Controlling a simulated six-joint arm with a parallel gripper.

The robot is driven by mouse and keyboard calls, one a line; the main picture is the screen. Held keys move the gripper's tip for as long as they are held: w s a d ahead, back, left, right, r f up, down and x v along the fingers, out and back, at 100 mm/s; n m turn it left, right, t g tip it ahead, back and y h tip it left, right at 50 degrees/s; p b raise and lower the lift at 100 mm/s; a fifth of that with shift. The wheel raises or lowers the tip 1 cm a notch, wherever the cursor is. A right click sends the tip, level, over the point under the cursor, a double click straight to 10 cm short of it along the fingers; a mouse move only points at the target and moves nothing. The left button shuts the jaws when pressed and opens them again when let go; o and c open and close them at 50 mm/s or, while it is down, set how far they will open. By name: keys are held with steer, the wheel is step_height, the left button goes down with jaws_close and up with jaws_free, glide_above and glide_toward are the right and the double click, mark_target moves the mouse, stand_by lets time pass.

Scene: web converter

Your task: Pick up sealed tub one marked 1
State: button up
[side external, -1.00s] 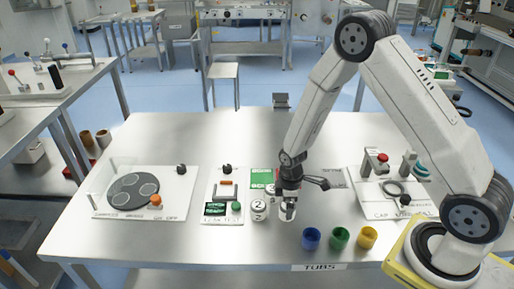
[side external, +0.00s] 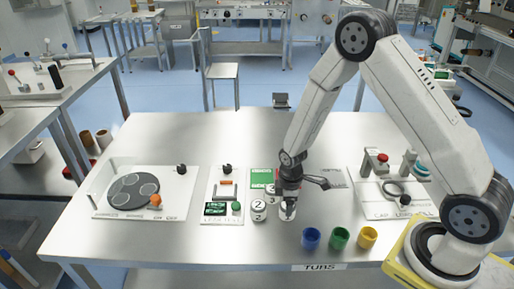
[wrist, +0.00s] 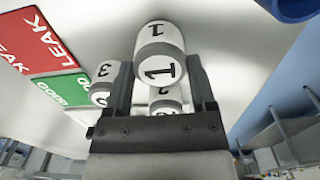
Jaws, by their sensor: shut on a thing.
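Tub one is a white round tub with a black 1 on its top and side. In the wrist view tub one (wrist: 158,42) sits between the two fingers of my gripper (wrist: 161,80), which is shut on it. In the side external view my gripper (side external: 288,206) points down at the table, and tub one (side external: 287,216) is partly hidden by the fingers. Whether it is clear of the table I cannot tell. Tub 2 (side external: 258,212) stands just left of my gripper. Tub 3 (side external: 271,198) stands behind, partly covered.
Blue (side external: 311,238), green (side external: 339,237) and yellow (side external: 367,236) cups stand right of my gripper near the front edge. A green panel (side external: 261,178) lies behind the tubs. A panel with a green button (side external: 236,206) is at left. The back of the table is clear.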

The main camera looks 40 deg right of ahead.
steer(key=shift+r, duration=2.9)
